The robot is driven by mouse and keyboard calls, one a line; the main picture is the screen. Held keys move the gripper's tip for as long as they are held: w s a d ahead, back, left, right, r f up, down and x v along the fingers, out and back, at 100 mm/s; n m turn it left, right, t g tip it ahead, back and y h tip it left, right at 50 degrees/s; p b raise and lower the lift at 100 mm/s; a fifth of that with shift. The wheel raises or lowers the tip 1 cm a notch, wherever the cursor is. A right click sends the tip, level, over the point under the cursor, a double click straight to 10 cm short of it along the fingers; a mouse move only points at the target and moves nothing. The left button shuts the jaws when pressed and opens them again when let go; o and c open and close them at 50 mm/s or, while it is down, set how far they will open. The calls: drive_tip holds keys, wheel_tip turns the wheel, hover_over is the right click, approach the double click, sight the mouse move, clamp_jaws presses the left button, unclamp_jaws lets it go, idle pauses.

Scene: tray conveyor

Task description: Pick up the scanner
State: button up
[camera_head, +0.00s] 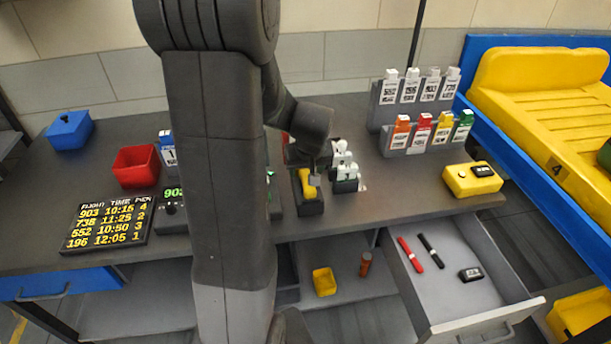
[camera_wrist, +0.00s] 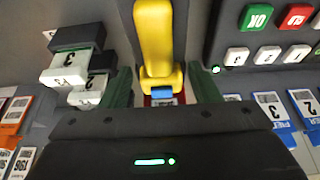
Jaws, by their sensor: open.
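The yellow scanner (camera_head: 306,183) stands in a dark holder (camera_head: 312,207) on the grey desk, just below my wrist in the head view. My gripper (camera_head: 315,170) is right above it there, partly hidden by my arm. In the wrist view the scanner's yellow handle (camera_wrist: 155,40) runs up from between the two dark green fingers of my gripper (camera_wrist: 161,75). The fingers are open, one on each side, with a gap to the handle. The scanner's lower end is partly hidden by the gripper body.
White stamps (camera_head: 345,172) stand close right of the scanner. A keypad (camera_wrist: 270,35) with coloured keys is at the wrist view's upper right. Tag racks (camera_head: 409,140), a yellow box (camera_head: 472,181), a red bin (camera_head: 136,167) and an open drawer (camera_head: 445,300) are around.

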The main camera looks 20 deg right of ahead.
sight(306, 173)
drive_tip(key=shift+x, duration=1.6)
drive_tip(key=shift+r, duration=0.1)
drive_tip(key=shift+c, duration=0.5)
drive_tip(key=c, duration=1.1)
